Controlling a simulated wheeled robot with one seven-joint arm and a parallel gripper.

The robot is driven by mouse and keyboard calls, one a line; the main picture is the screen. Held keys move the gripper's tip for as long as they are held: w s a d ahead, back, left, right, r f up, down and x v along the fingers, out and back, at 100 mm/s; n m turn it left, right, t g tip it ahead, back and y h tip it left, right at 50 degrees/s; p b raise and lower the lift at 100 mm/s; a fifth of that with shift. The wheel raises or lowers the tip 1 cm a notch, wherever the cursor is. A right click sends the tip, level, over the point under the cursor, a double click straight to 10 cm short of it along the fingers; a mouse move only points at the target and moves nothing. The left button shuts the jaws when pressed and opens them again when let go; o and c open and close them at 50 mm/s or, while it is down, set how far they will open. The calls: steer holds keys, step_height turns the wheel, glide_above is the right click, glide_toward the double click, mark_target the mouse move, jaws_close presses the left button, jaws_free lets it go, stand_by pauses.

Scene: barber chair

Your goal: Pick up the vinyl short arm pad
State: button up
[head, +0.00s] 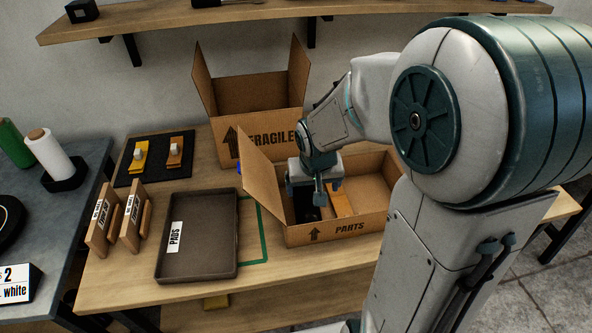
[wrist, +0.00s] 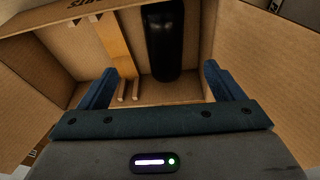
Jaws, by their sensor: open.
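A black padded piece, likely the vinyl short arm pad (head: 307,212), lies in the open cardboard box marked PARTS (head: 350,229). In the wrist view the black pad (wrist: 163,40) is a long, rounded dark shape, with its far end near the box wall. My gripper (head: 318,190) is over the left part of this box, pointing down. In the wrist view my gripper (wrist: 158,84) is open, with nothing between its blue fingers, and the pad lies ahead of the gap. The arm and gripper hide part of the pad in the head view.
A wooden piece (head: 340,203) lies beside the pad in the box. The box flaps stand up around it. A FRAGILE box (head: 262,98) stands behind. An empty brown PADS tray (head: 198,240) lies to the left, near wooden stands (head: 130,220). A shelf (head: 270,12) runs above.

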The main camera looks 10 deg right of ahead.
mark_target(307, 201)
steer(key=x, duration=0.3)
steer(key=w+b+x, duration=0.1)
steer(key=x, duration=0.5)
steer(key=shift+w+a+b, duration=0.35)
steer(key=shift+a+b, duration=0.05)
steer(key=shift+b+x, duration=0.55)
steer(key=shift+x, duration=2.4)
steer(key=shift+w+d, duration=0.1)
steer(key=shift+w, duration=0.05)
steer(key=c, duration=1.2)
